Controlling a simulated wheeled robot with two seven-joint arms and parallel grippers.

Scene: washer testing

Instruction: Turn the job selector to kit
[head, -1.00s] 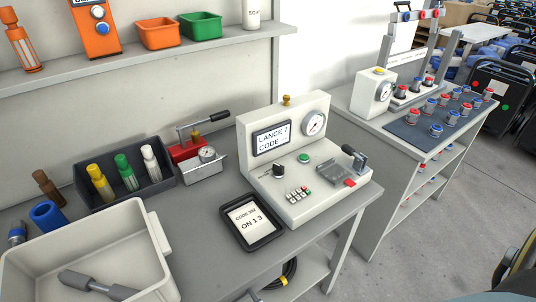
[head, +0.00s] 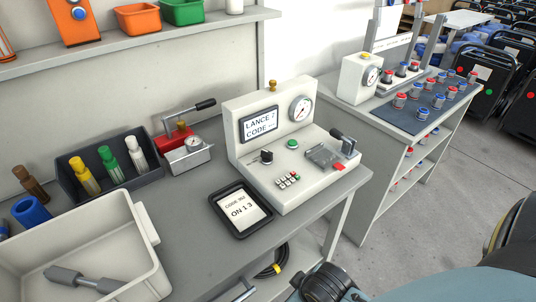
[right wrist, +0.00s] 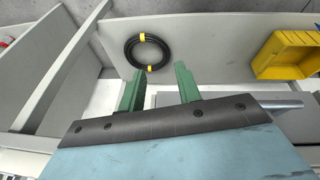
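The job selector, a black knob (head: 266,157), sits on the sloped front of the white test console (head: 300,178), left of the green button (head: 292,144). Which way the knob points is too small to tell. The console display (head: 261,125) reads "LANCE" and "CODE". A tablet (head: 240,209) lies in front of the console and shows "ON 1 3". My right gripper (right wrist: 158,86) shows in the right wrist view with its green fingers apart and nothing between them, below the bench top. My right arm (head: 335,285) enters the head view at the lower right. My left gripper is not in view.
A white bin (head: 75,240) with a grey tool stands at the front left. A coiled black hose (right wrist: 148,52) and a yellow crate (right wrist: 288,55) lie below the bench.

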